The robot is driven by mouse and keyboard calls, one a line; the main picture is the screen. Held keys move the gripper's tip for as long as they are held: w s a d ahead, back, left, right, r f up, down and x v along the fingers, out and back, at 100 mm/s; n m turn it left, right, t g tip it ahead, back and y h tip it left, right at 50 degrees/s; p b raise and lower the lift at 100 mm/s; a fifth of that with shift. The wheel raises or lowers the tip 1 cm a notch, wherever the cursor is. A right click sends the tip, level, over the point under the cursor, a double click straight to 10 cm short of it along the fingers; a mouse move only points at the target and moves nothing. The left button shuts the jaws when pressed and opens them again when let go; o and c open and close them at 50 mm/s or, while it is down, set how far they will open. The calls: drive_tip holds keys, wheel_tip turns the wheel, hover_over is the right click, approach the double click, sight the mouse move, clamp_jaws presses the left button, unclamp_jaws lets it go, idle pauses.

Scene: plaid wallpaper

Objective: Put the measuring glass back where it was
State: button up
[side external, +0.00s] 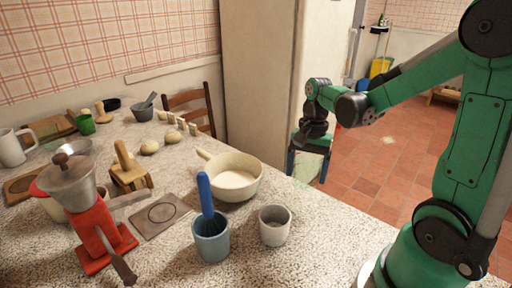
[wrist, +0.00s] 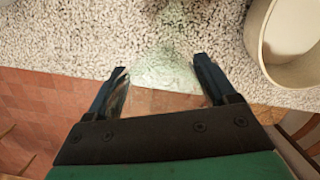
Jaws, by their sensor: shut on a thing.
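My gripper (side external: 308,168) hangs pointing down near the far edge of the table, right of the cream pan. In the wrist view, my gripper (wrist: 160,78) has its two dark blue fingers well apart, with a clear, faintly greenish glass (wrist: 165,70) between them. I take this to be the measuring glass; its outline is faint and its markings cannot be made out. In the side view it barely shows between the fingers. The fingers are above the speckled table's edge, with floor showing beside it.
The cream pan (side external: 236,190) stands left of my gripper and also shows in the wrist view (wrist: 287,68). A blue cup with a whisk (side external: 211,243) and a pale cup (side external: 275,231) stand in front. A red grinder (side external: 97,232) is at left. The table's right part is clear.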

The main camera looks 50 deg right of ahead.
sight(304, 189)
drive_tip(key=shift+f, duration=2.7)
drive_tip(key=o, duration=1.4)
drive_tip(key=shift+f, duration=0.15)
wheel_tip(304, 189, up, 12)
drive_tip(key=d, duration=0.2)
drive_tip(key=w+a+n+t+h, duration=0.1)
drive_tip(key=a+n+t, duration=0.6)
drive_tip(key=a+n, duration=0.5)
drive_tip(key=shift+w+n+t+h, duration=0.2)
drive_tip(key=shift+n+t+h, duration=0.15)
drive_tip(key=shift+n, duration=0.75)
drive_tip(key=shift+f, duration=0.1)
